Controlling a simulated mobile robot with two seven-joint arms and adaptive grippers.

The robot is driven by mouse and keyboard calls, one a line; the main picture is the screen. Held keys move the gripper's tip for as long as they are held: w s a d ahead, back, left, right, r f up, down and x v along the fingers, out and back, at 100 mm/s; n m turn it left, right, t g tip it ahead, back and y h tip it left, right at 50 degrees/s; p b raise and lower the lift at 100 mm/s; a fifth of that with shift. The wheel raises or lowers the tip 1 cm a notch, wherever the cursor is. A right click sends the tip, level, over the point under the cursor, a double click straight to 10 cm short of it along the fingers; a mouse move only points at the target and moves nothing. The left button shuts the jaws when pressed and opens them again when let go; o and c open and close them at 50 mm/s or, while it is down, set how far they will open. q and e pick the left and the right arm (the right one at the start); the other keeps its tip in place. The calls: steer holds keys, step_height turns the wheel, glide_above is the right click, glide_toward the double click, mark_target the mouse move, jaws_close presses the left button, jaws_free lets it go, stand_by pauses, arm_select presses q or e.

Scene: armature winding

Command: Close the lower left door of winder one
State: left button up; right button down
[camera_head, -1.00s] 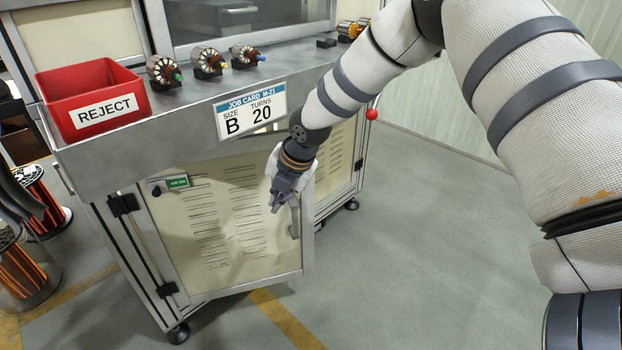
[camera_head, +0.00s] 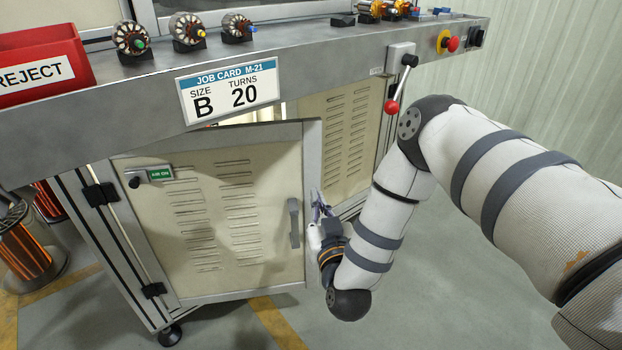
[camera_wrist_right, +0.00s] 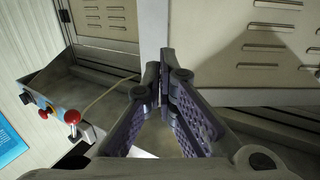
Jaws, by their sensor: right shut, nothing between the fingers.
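The lower left door (camera_head: 225,215) of the winder is a cream louvred panel in a grey frame. It is hinged on its left side and stands ajar, with a gap along its top and its free right edge out from the cabinet. Its grey handle (camera_head: 294,222) is near that edge. My right gripper (camera_head: 318,205) is just right of the door's free edge, beyond the handle. In the right wrist view my right gripper (camera_wrist_right: 163,82) is shut and empty, its tips close to a pale frame edge (camera_wrist_right: 153,30); contact is unclear. My left gripper is not visible.
The worktop above carries a red REJECT bin (camera_head: 40,65), several armatures and a job card (camera_head: 228,90). A red-knobbed lever (camera_head: 392,106) and red button (camera_head: 452,44) are at right, near my arm. Wire spools (camera_head: 30,245) stand left. Floor in front is clear.

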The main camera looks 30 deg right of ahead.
mark_target(308, 170)
steer(key=b+x, duration=0.1)
steer(key=x, duration=0.8)
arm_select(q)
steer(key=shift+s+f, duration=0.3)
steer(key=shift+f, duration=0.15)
